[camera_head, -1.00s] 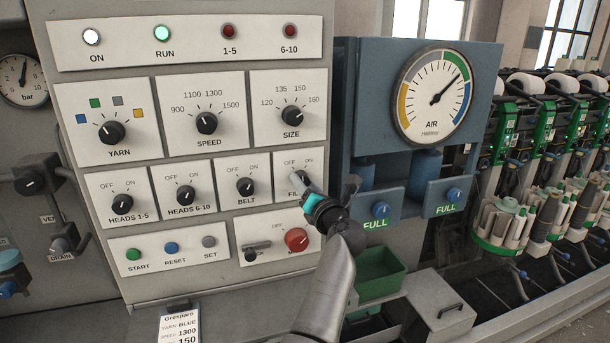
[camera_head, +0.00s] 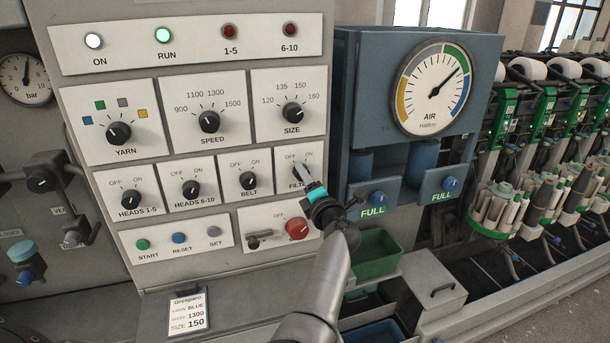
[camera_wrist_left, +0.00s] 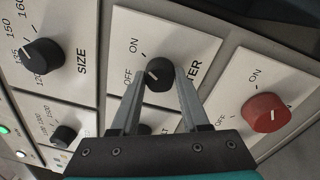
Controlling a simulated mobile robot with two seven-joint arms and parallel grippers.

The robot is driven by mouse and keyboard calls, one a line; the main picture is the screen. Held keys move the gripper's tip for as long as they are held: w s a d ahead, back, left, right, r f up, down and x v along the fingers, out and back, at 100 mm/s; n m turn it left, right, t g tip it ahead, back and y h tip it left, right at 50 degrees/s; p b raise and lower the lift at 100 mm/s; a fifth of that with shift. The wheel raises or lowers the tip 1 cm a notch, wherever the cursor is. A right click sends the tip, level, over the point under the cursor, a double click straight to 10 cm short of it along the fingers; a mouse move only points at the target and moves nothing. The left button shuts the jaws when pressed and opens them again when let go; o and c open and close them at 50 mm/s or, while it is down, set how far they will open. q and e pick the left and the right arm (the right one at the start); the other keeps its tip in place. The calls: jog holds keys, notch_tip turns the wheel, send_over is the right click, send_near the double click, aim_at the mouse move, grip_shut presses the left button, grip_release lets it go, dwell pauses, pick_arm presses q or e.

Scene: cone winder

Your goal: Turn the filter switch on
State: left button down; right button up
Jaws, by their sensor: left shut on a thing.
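The filter switch is a black rotary knob (camera_wrist_left: 159,75) on a white plate with OFF and ON marks, at the right end of the lower knob row. In the head view its plate (camera_head: 285,165) shows, but my fingers mostly hide the knob. My left gripper (camera_wrist_left: 159,72) reaches it from the front, one finger on each side, shut on the knob. In the wrist view a pale mark on the knob faces the side with the OFF and ON lettering, nearer OFF. My right gripper is not in view.
The belt knob (camera_head: 248,180) sits just left, the size knob (camera_head: 293,113) above, and a red main knob (camera_head: 297,228) below. A blue air gauge box (camera_head: 350,100) stands to the right, with a green bin (camera_head: 372,262) beneath it.

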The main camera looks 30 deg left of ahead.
pick_arm(q)
jog(key=shift+r, duration=0.1)
dwell(0.3)
jog(key=shift+c, duration=2)
grip_release()
